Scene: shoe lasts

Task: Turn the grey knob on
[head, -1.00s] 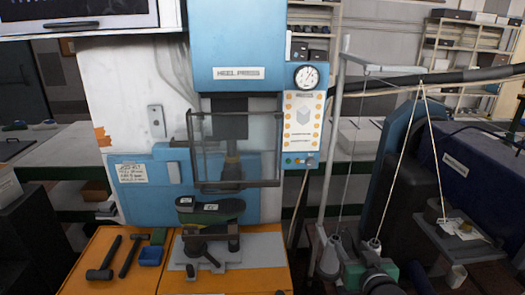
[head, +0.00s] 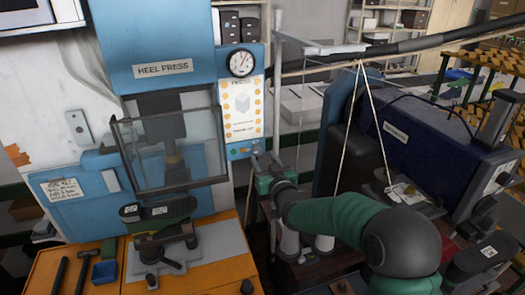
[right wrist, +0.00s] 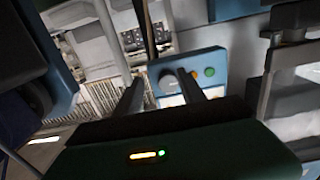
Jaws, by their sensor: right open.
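The grey knob (right wrist: 168,82) shows in the right wrist view as a dark grey round shape at one end of the blue control panel (right wrist: 190,63). It appears between my right gripper's fingers (right wrist: 159,78), which are open and empty. I cannot tell how far ahead of the fingertips it is. In the head view my right gripper (head: 266,163) is at the lower right corner of the control panel (head: 243,103), below the dial gauge. My left gripper is not in view.
The heel press (head: 163,68) with its clear guard (head: 170,150) stands left of the gripper. A shoe last (head: 160,213) sits under the press. Hammers and a blue bin (head: 104,271) lie on the orange bench. Thread lines and a blue machine (head: 430,140) are at right.

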